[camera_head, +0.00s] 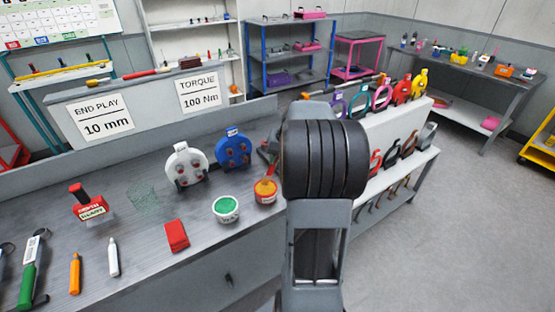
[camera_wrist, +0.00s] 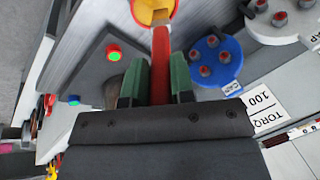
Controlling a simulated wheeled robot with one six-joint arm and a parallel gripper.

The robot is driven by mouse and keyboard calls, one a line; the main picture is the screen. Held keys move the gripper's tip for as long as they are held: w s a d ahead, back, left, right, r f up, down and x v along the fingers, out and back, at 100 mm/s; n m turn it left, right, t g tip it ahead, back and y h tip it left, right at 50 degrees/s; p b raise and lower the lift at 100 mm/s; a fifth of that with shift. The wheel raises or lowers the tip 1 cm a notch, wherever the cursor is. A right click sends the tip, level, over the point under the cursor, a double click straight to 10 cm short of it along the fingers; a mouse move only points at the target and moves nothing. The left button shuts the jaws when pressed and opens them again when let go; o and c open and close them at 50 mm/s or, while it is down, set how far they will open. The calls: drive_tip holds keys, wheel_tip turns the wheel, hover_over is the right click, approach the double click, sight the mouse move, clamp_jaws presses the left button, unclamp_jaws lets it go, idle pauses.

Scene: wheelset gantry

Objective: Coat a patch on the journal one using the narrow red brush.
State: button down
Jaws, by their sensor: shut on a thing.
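In the wrist view my gripper (camera_wrist: 158,82) has its green-padded fingers shut on a red handle, the narrow red brush (camera_wrist: 161,60). The brush runs up the picture toward the orange-yellow pot (camera_wrist: 155,10). Its tip overlaps the pot; whether it is inside or above it, I cannot tell. In the head view the same red-orange pot (camera_head: 265,191) stands on the bench just left of my arm. My arm hides most of the gripper there. I cannot make out journal one in either view.
A white pot of green stuff (camera_head: 226,209) and a red block (camera_head: 177,235) stand nearby on the bench (camera_head: 150,205). White (camera_head: 186,164) and blue (camera_head: 233,149) discs with red knobs stand behind. A rack of coloured clamps (camera_head: 381,97) is right of my arm. Open floor lies right.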

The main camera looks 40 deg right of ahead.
drive_tip(key=shift+r+p, duration=1.75)
drive_tip(key=shift+r, duration=1.1)
